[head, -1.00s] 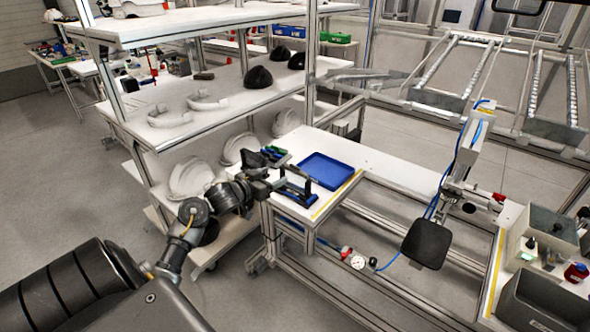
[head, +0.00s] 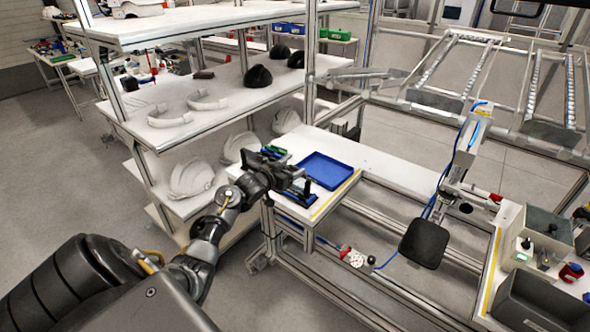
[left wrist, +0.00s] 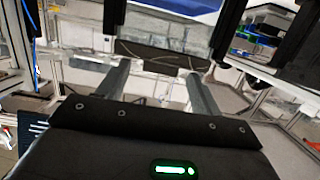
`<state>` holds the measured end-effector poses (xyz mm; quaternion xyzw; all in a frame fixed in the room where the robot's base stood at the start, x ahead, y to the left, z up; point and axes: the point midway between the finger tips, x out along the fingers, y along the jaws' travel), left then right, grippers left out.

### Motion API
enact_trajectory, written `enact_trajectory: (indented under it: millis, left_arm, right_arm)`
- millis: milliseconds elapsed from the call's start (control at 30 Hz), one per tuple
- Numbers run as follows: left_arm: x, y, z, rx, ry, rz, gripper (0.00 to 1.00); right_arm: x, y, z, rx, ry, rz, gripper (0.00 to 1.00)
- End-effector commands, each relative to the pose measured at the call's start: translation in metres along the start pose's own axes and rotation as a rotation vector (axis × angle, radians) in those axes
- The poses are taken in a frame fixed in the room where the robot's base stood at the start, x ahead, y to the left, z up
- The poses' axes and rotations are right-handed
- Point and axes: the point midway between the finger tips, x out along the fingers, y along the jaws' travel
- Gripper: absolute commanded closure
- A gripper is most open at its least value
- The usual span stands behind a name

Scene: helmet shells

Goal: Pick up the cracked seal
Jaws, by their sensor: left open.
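My left gripper (head: 291,172) is open and hangs over the near left part of the white bench, to the left of the blue tray (head: 325,171). In the left wrist view a dark flat piece (left wrist: 163,56) with thin curved lines lies between the gripper's fingers, below the blue tray (left wrist: 190,8). I cannot tell whether those lines are the cracked seal; no seal is clear in the head view. A black and blue item (head: 300,193) on the bench is partly hidden by the gripper. My right gripper is not in view.
A shelf rack (head: 215,105) with white and black helmet shells stands left of the bench. A dark pad on an arm (head: 425,243) stands to the right. A grey bin (head: 538,300) and a control box are at far right. The bench right of the blue tray is clear.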

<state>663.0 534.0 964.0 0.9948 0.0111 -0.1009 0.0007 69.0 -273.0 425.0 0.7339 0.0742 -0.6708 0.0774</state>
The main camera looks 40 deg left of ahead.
Motion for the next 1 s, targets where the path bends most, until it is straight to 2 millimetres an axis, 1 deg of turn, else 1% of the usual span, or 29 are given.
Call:
enact_trajectory:
  millis: [233,267,600,633,867,1000]
  left_arm:
    - [0.0025,0.0,0.0,0.0,0.001,0.0,0.34]
    - [0.0025,0.0,0.0,0.0,0.001,0.0,0.36]
    - [0.0023,0.0001,0.0001,0.0,0.001,0.0,0.8]
    - [0.0023,0.0001,0.0,0.0,0.001,0.0,0.82]
    - [0.0022,0.0,-0.0006,0.001,0.001,0.0,0.82]
    - [0.0013,-0.0004,-0.0065,0.001,0.003,0.0,0.82]
  right_arm:
    - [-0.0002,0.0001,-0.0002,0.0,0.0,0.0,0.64]
    - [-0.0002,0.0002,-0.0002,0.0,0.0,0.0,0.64]
    - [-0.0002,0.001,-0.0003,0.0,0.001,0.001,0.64]
    - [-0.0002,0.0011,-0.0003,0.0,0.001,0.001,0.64]
    - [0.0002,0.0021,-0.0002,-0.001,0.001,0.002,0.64]
    - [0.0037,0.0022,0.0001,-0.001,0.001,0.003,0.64]
